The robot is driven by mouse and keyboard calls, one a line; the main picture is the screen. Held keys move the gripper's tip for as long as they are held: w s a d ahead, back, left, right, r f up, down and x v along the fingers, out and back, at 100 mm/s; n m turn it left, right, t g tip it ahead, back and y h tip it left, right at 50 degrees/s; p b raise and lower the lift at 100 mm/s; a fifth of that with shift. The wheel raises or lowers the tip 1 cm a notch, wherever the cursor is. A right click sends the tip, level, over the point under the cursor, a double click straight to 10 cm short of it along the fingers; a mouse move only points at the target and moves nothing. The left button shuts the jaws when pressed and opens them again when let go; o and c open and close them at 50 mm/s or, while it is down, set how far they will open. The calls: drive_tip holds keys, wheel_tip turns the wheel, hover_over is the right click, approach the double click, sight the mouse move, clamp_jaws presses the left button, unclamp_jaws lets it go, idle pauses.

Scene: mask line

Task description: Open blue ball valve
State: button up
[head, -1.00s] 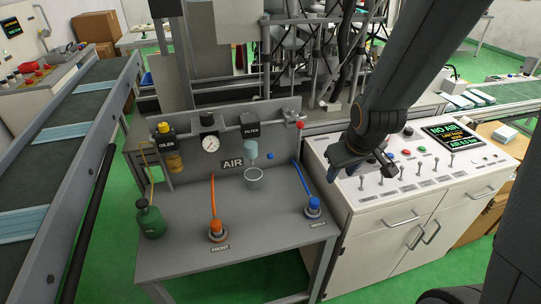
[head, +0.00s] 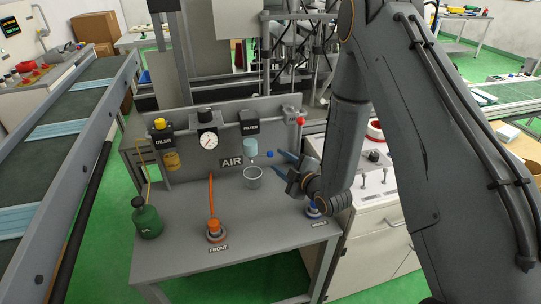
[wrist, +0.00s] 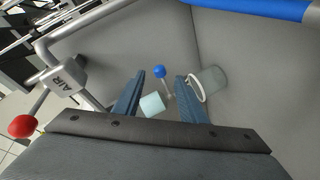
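A small blue ball (head: 270,153) on a thin stem sits by the filter's pale bowl (head: 250,147) on the grey air panel. In the wrist view, the blue ball (wrist: 160,71) shows between and beyond my fingertips. My gripper (head: 279,162) is open and empty, its blue fingers pointing left just right of the ball. In the wrist view, both fingers of my gripper (wrist: 160,84) are apart. A blue-handled fitting (head: 313,209), labelled MIDDLE, stands on the bench below, partly hidden by my arm.
A clear cup (head: 252,178) stands below the filter. A red ball handle (head: 300,121) is at the panel's upper right. An orange fitting (head: 215,229) with a hose and a green oil can (head: 147,218) stand on the bench. The white control cabinet (head: 375,228) is at right.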

sight(272, 156)
drive_tip(key=p+x, duration=0.1)
drive_tip(key=x, duration=0.6)
clamp_jaws()
